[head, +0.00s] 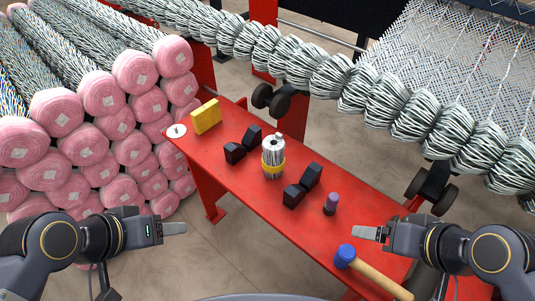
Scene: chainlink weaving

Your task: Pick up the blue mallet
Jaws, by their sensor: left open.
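The blue mallet (383,277) lies on the red bench (235,170) near its lower right end. Its blue head points up and left, and its pale wooden handle runs down and right toward the bench edge. My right gripper (366,232) is just above the mallet's head in the picture, apart from the handle; its jaws are seen side-on, so their opening cannot be told. My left gripper (174,228) is open and empty, left of the bench and well away from the mallet.
On the bench are a yellow block (206,117), a white tape roll (176,131), black blocks (242,145), more black blocks (302,187), a wire bundle with a yellow band (273,158) and a small purple-topped cylinder (331,204). Pink-wrapped rolls (103,94) are stacked at left.

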